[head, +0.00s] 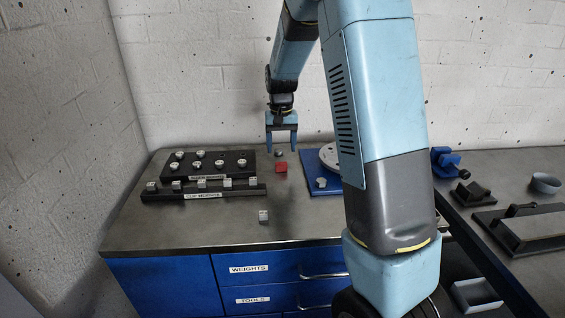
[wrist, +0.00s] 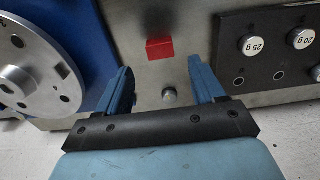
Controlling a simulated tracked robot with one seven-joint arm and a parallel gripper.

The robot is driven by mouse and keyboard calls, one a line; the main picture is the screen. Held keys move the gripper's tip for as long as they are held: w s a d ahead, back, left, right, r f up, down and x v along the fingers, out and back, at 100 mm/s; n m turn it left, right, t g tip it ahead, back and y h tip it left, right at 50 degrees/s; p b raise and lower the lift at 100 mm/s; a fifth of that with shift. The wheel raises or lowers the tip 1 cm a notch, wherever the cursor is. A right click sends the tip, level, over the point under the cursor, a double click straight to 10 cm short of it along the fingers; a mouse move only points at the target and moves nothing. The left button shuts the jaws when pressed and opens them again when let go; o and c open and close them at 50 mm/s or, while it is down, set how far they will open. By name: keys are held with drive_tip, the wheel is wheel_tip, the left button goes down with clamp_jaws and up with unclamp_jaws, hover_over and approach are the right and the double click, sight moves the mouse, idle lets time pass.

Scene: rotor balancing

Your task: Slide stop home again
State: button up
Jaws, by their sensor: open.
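No part in view is marked as the stop, so I cannot tell for sure which it is. A red block (head: 281,168) lies on the grey bench top, left of the blue base plate; it also shows in the wrist view (wrist: 159,48). A small grey round-topped knob (head: 279,154) stands behind it, and in the wrist view (wrist: 169,95) it appears between my fingers, apart from both. My gripper (head: 282,149) is open and empty, pointing down above the bench near these two. The silver rotor disc (wrist: 30,62) sits on the blue plate (head: 316,160), partly hidden by my arm.
A black rack (head: 240,163) of round weights and a clip-weight rack (head: 212,194) stand left. A loose small metal block (head: 263,215) lies near the front. A side bench at right holds a blue fixture (head: 444,160), a bowl (head: 545,183) and a dark-framed plate. The front-left bench is clear.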

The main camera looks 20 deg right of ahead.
sight(281, 163)
wheel_tip(281, 163, down, 7)
drive_tip(key=shift+r, duration=0.1)
idle(0.4)
clamp_jaws()
idle(0.4)
